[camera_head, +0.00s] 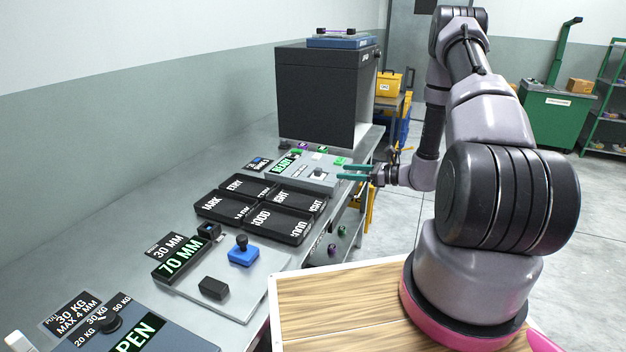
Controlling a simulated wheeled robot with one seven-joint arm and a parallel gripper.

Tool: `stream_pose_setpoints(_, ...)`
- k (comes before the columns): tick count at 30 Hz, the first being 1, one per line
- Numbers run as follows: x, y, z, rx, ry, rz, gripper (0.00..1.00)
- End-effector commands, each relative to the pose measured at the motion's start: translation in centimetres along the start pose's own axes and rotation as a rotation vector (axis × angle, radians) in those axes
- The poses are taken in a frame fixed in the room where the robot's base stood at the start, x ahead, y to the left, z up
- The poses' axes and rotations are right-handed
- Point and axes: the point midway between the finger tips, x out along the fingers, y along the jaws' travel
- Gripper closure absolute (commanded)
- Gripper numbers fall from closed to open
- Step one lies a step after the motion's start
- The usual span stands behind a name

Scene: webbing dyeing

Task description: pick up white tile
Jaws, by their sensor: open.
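A small pale, whitish piece (318,156) lies on the grey panel with the green READY display (284,163), at the far end of the bench. It looks like the white tile, but it is too small to be sure. My gripper (346,172) has two teal fingers that point left, apart from each other with a gap between them. It is at the right edge of that panel, a little right of and nearer than the pale piece. Nothing shows between the fingers.
Green (340,161) and purple (303,146) pieces are close to the pale one. A black knob (318,173) stands on the panel. Black labelled trays (238,198) sit nearer, and a large dark cabinet (325,95) stands behind. Floor right of the bench is open.

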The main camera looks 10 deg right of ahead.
Motion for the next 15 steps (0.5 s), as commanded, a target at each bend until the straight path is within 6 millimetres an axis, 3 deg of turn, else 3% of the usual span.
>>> stream_pose_setpoints(9, 4.7, 0.1, -0.1, 0.002, -0.002, 0.001, 0.35)
stream_pose_setpoints(15, 6.2, 0.2, -0.1, 0.002, -0.001, 0.002, 0.35)
